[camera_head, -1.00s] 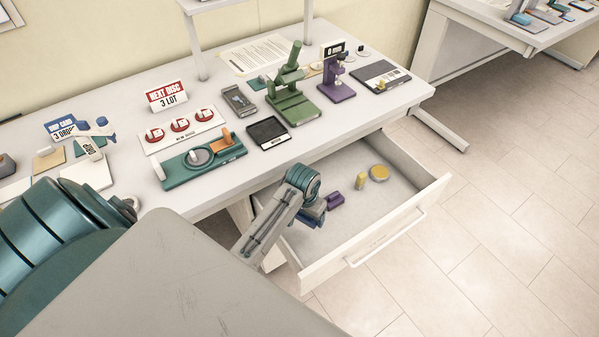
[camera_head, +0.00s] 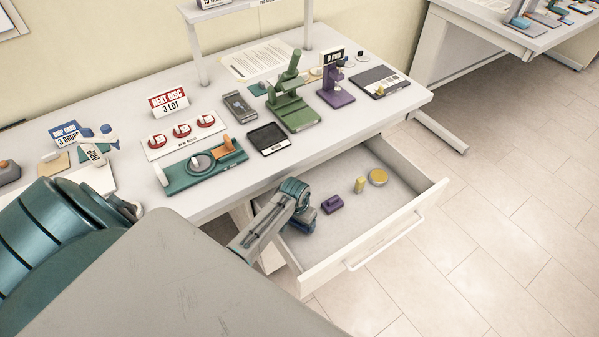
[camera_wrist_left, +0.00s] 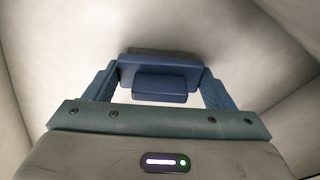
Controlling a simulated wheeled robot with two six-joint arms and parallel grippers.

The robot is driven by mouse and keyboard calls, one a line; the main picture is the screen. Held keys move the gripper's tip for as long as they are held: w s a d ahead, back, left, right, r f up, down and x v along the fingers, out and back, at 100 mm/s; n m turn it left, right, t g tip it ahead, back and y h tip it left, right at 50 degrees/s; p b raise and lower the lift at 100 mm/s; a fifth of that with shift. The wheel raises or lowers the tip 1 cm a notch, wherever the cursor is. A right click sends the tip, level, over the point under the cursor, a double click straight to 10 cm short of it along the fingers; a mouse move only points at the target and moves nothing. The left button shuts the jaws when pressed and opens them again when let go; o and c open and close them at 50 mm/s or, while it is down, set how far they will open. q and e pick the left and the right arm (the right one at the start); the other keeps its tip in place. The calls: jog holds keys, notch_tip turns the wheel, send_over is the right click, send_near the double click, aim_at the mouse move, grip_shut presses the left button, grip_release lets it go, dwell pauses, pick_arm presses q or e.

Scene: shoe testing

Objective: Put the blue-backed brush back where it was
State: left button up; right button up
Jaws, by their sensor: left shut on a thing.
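The blue-backed brush (camera_wrist_left: 160,84) shows in the left wrist view as a dark blue block with a raised back and a dark strip along its far side. My left gripper (camera_head: 303,222) is inside the open drawer (camera_head: 395,228), near its left end. Its two blue fingers are shut on the brush, one at each end. In the head view the arm and fingers mostly hide the brush. I cannot tell whether the brush touches the drawer floor. My right gripper is not in view.
In the drawer, a purple block (camera_head: 332,204) lies just right of the gripper, with a yellow upright piece (camera_head: 359,185) and a yellow disc (camera_head: 377,177) farther right. The drawer walls stand close around the gripper. The bench top (camera_head: 225,195) holds several test devices.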

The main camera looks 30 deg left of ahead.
aim_at(298, 223)
pick_arm(q)
jog(key=o, duration=0.9)
jog(key=shift+f, duration=0.15)
jog(key=shift+s+r+b, duration=0.25)
jog(key=shift+r, duration=1.7)
jog(key=shift+s+r+b, duration=0.2)
jog(key=shift+r, duration=1.75)
